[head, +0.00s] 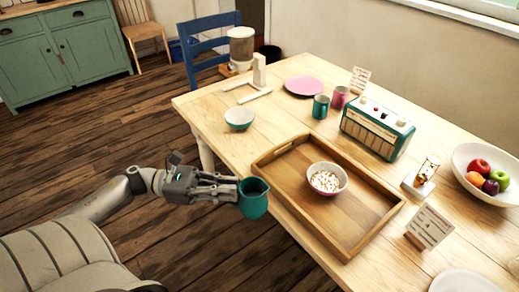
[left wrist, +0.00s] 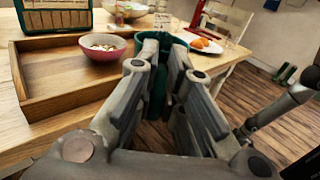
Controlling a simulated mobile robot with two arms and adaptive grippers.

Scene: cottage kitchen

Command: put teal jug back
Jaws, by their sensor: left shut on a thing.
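The teal jug (head: 254,199) is held in the fingers of my left gripper (head: 236,192), off the left front edge of the table. Its dark open top faces up in the head view. In the left wrist view the jug (left wrist: 153,48) sits between the far ends of the two fingers (left wrist: 165,75), partly hidden by them. The wooden tray (head: 350,252) is on the table just right of the jug, with a pink bowl (head: 327,178) of small pieces inside it. My right gripper does not show in either view.
The table holds a teal radio (head: 378,130), a teal cup (head: 320,107), a pink cup (head: 339,97), a teal bowl (head: 239,118), a pink plate (head: 305,86) and a fruit bowl (head: 468,160). A blue chair (head: 207,50) stands behind. Bare tabletop shows left of the tray.

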